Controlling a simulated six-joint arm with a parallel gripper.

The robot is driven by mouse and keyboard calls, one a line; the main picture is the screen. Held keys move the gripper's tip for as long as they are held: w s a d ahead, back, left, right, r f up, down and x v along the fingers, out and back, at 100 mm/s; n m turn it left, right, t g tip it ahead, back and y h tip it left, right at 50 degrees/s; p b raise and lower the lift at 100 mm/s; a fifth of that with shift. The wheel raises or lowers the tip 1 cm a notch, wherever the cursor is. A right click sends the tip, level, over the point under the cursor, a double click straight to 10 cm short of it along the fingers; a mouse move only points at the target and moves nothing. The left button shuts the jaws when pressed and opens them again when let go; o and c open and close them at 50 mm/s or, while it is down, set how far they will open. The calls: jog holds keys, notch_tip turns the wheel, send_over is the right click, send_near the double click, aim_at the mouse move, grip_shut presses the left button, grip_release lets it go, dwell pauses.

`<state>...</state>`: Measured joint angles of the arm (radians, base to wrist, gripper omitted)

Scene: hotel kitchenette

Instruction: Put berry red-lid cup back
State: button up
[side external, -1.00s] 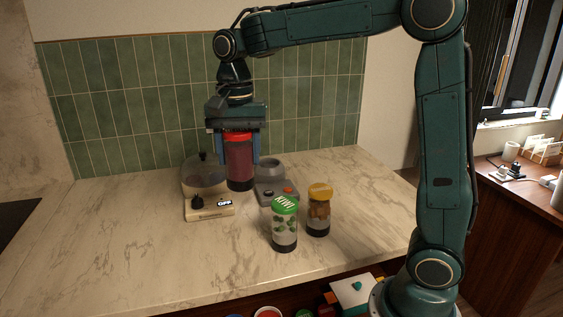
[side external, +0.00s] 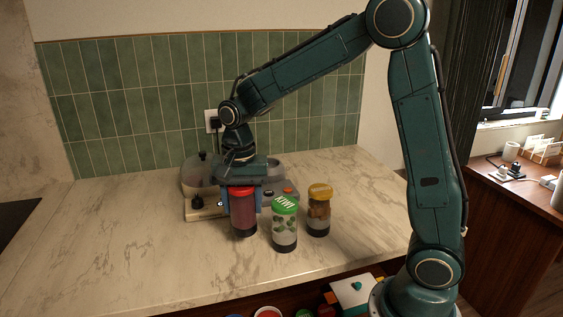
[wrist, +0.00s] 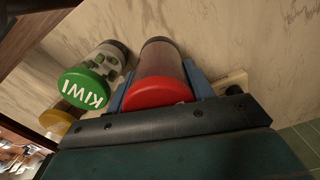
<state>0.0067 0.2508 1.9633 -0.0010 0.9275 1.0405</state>
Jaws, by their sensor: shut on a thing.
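The berry cup with a red lid (side external: 243,212) is upright at the counter's middle, just left of the kiwi cup. It also shows in the wrist view (wrist: 160,75), between two blue fingers. My gripper (side external: 244,205) points down and is shut on this cup. Whether its base touches the counter is hard to tell. The green-lid kiwi cup (side external: 285,229) stands beside it on the right, and shows in the wrist view (wrist: 88,84). A cup with a yellow-orange lid (side external: 319,212) stands farther right.
A scale-like appliance with a clear bowl (side external: 199,180) and a grey base with an orange button (side external: 285,188) stand behind my gripper. The marble counter (side external: 120,240) is clear at left and front. An open drawer with several items (side external: 268,313) lies below the front edge.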

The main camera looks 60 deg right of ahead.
aim_at(243, 216)
jog(key=shift+f, duration=2)
jog(key=shift+f, duration=0.15)
jog(key=o, duration=1.3)
notch_tip(243, 216, up, 12)
jog(key=shift+f, duration=0.15)
jog(key=shift+r, duration=0.3)
